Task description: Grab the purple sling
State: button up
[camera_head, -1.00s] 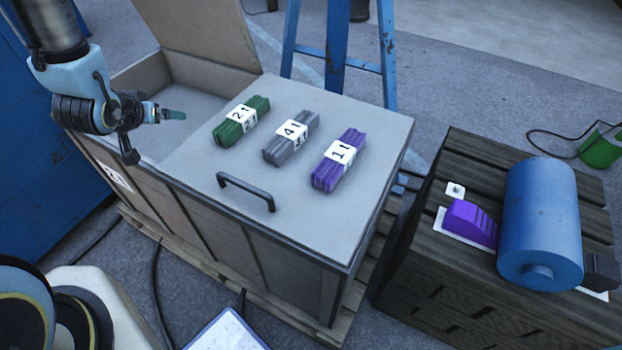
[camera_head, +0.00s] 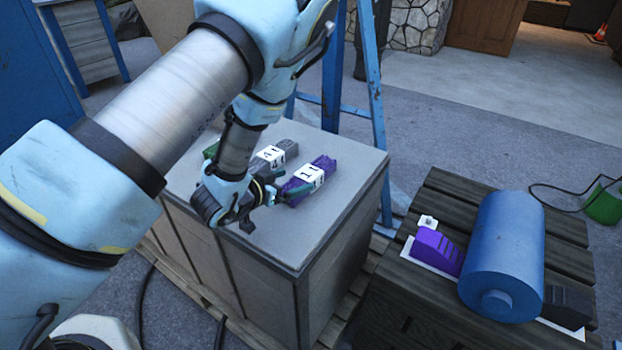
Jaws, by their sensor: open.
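The purple sling (camera_head: 320,167) is a folded bundle with a white band marked 11. It lies on the lid (camera_head: 345,205) of a grey crate, the rightmost of the bundles there. My gripper (camera_head: 286,184) is open at the near left end of the purple sling, its teal fingertips close to that end. I cannot tell whether they touch it. The grey sling (camera_head: 272,154), with a white band, lies just left of the purple one. The green sling (camera_head: 211,150) is mostly hidden behind my arm.
Right of the crate, a dark wooden pallet box (camera_head: 445,190) carries a blue cylinder (camera_head: 503,255) and a purple wedge-shaped block (camera_head: 436,250). A blue ladder (camera_head: 374,100) stands behind the crate. The lid right of the purple sling is clear.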

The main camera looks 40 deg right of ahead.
aim_at(303, 177)
jog(key=shift+p+x, duration=1)
jog(key=shift+x, duration=1.95)
jog(key=shift+r, duration=0.1)
jog(key=shift+c, duration=0.4)
grip_shut()
